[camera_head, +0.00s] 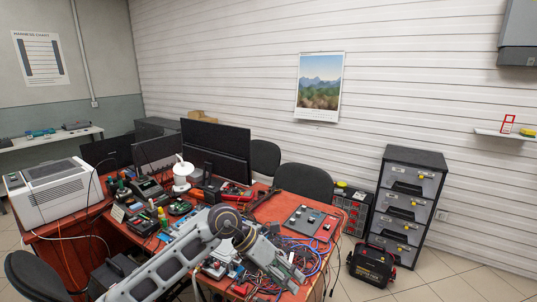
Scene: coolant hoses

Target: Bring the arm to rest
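My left arm (165,268) comes in from the bottom left, rises to a dark round joint and bends down to the right over the cluttered red desk (272,210). My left gripper (294,276) is at the end of it, over the desk's near right part, among blue and red hoses or cables (312,255). It is small and hard to make out against the clutter, so I cannot tell whether its fingers are open or shut, or whether it touches anything. My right gripper is not in view.
Monitors (218,140), a white lamp (182,172) and a white box-shaped machine (55,190) crowd the desk. A dark panel (306,221) lies at its right. A drawer cabinet (408,205) and a black case (372,264) stand on the floor at right. Tiled floor is clear at bottom right.

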